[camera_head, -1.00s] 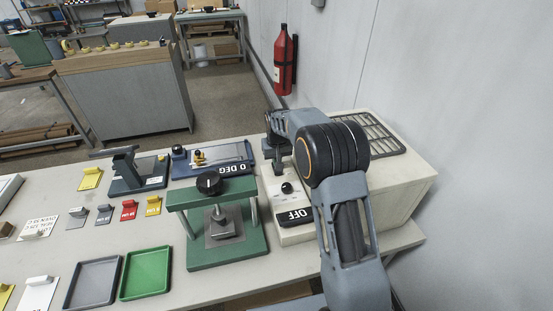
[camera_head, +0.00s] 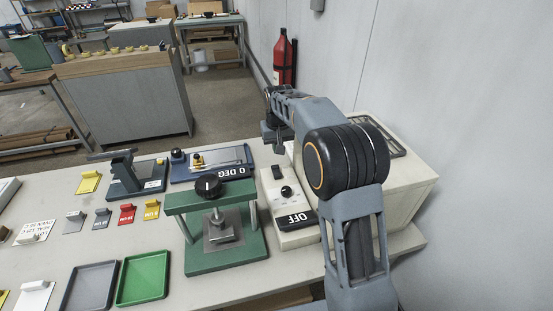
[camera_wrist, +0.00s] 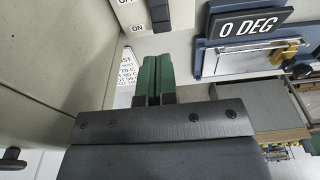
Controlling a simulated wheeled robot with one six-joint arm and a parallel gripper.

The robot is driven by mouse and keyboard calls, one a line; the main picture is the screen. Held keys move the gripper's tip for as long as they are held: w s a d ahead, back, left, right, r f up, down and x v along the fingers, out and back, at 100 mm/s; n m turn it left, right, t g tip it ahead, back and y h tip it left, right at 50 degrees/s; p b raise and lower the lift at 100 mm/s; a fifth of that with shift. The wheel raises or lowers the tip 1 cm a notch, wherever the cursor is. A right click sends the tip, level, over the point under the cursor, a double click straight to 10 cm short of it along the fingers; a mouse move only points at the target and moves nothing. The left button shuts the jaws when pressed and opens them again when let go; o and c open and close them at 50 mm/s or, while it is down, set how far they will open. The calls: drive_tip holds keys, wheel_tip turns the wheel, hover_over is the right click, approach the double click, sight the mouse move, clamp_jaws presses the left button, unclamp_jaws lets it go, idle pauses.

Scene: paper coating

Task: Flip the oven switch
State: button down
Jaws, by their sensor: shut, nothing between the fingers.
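The oven (camera_head: 408,190) is a beige box at the right of the bench. Its low front panel (camera_head: 292,236) carries a black switch (camera_head: 278,172), a black knob (camera_head: 287,192) and a black sign (camera_head: 296,220) reading "OFF". In the wrist view the switch (camera_wrist: 160,12) is at the top edge, partly cut off, beside an "ON" label (camera_wrist: 138,28). My gripper's green fingers (camera_wrist: 152,66) are together and empty, pointing toward the panel with a gap in the picture. In the head view my gripper (camera_head: 276,146) is above and beyond the switch; its fingertips are hard to make out.
A green press (camera_head: 226,256) stands left of the panel. A blue coater (camera_head: 222,176) with a "0 DEG" sign lies behind it; the sign (camera_wrist: 250,25) also shows in the wrist view. Trays (camera_head: 145,278) and small coloured blocks fill the left bench. The wall is close on the right.

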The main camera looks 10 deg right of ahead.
drive_tip(key=shift+s+r, duration=0.15)
drive_tip(key=shift+r, duration=1.1)
drive_tip(key=shift+s+r, duration=0.1)
drive_tip(key=shift+r, duration=1.15)
